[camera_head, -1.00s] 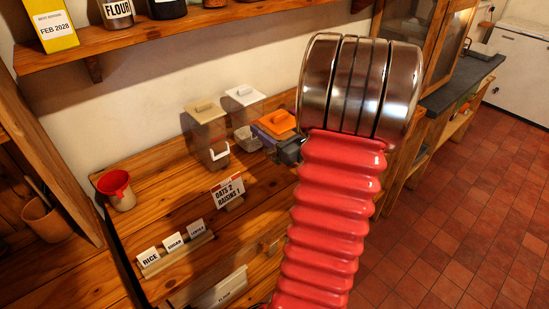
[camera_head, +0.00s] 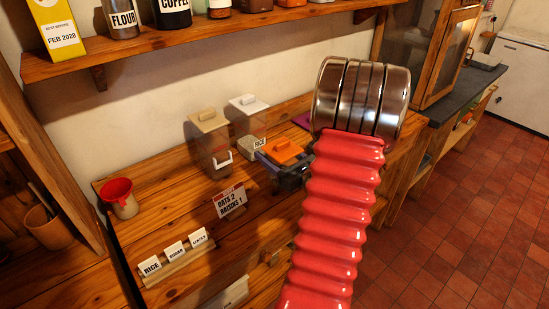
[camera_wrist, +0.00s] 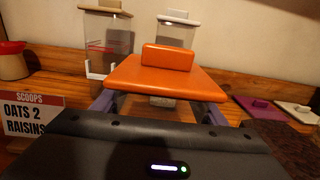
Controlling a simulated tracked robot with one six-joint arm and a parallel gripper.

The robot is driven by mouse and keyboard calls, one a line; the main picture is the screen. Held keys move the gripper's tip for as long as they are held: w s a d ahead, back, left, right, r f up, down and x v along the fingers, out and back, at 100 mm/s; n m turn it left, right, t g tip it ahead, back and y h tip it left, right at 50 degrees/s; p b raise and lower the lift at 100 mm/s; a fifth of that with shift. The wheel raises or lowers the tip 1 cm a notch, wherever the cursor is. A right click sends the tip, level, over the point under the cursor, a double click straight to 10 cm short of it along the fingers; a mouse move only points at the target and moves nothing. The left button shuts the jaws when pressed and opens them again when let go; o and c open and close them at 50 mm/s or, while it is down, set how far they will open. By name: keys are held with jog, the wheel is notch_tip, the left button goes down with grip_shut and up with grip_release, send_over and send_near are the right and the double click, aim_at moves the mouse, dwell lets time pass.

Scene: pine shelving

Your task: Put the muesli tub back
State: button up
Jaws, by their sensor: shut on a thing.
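A tub with an orange lid (camera_head: 284,152) is in my gripper (camera_head: 281,166), over the wooden worktop. In the wrist view, the orange lid (camera_wrist: 165,78) with its block handle fills the middle. The finger parts of my gripper (camera_wrist: 160,106) show on both sides below the lid. The tub's body and any label are mostly hidden, so I cannot read whether it says muesli. I cannot tell whether its base touches the worktop. A clear tub with a beige lid (camera_head: 208,140) and one with a white lid (camera_head: 249,120), labelled RICE, stand behind it to the left.
A card reading OATS 2, RAISINS 1 (camera_head: 229,201) and a label rack (camera_head: 177,255) stand on the worktop (camera_head: 165,210). A red-and-cream pot (camera_head: 120,198) is at the left. A purple lid (camera_wrist: 260,108) and a white lid (camera_wrist: 297,109) lie at the right. The wall shelf (camera_head: 190,33) is above.

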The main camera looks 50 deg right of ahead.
aim_at(282, 166)
jog(key=shift+f, duration=1)
jog(key=shift+f, duration=0.1)
jog(key=o, duration=1.3)
jog(key=shift+c, duration=0.2)
jog(key=shift+v, duration=6)
